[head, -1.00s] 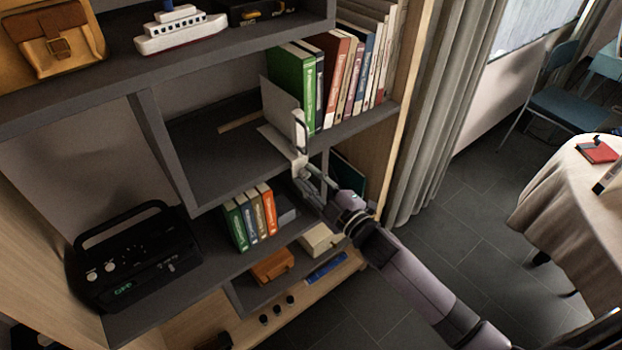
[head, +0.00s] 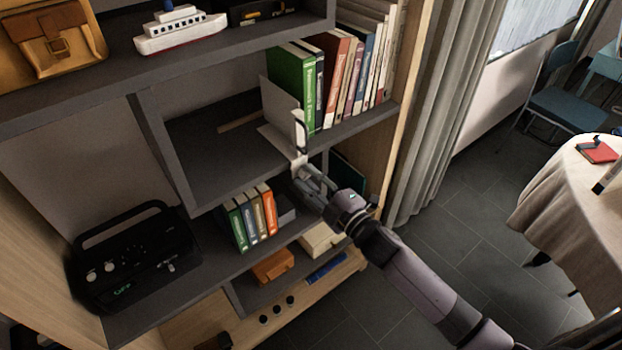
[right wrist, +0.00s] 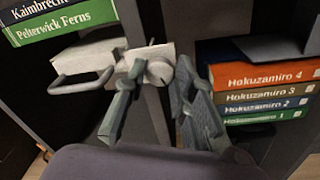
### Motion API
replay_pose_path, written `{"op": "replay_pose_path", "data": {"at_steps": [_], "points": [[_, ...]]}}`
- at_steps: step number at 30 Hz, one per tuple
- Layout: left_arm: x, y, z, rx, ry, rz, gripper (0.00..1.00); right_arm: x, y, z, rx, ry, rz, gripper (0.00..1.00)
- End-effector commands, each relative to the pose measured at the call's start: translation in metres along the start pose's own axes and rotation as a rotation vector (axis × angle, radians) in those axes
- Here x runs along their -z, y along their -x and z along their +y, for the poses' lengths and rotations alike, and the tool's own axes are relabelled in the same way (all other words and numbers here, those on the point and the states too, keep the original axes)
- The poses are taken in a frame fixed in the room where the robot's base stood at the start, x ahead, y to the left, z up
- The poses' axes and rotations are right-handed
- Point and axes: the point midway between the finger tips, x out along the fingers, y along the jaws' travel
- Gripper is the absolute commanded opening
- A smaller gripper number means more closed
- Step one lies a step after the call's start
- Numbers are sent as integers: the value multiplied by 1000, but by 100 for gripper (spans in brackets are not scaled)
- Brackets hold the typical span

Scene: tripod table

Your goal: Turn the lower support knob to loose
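A pale support with an upright plate (head: 283,105) stands on the middle shelf beside the green books. Its lower bracket (right wrist: 85,62) hangs at the shelf's front edge, with a wire handle at left in the right wrist view. A small round pale knob (right wrist: 159,72) sits at the right end of this bracket. My right gripper (right wrist: 163,70) is open, with one finger on each side of the knob. I cannot tell whether either finger touches it. In the head view my right gripper (head: 306,172) hides the knob. My left gripper is not in view.
Several books (head: 345,75) stand right of the support. Smaller books (head: 252,217) stand on the shelf below, close to my right gripper; they also show in the wrist view (right wrist: 262,92). A black radio (head: 132,258) is farther left.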

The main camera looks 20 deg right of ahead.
Motion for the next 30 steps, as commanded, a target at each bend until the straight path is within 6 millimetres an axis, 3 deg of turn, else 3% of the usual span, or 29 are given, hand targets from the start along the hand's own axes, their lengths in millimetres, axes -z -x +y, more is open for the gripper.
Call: {"op": "replay_pose_path", "data": {"at_steps": [8, 19, 23, 30], "points": [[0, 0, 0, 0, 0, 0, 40, 0, 0, 0, 0, -1, 0, 45], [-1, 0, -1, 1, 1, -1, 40, 0, 5, -1, 1, -2, -1, 45], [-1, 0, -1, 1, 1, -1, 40, -1, 21, -2, 2, -2, -2, 45], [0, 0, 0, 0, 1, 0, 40, 0, 69, -2, 4, -2, -3, 45]]}}
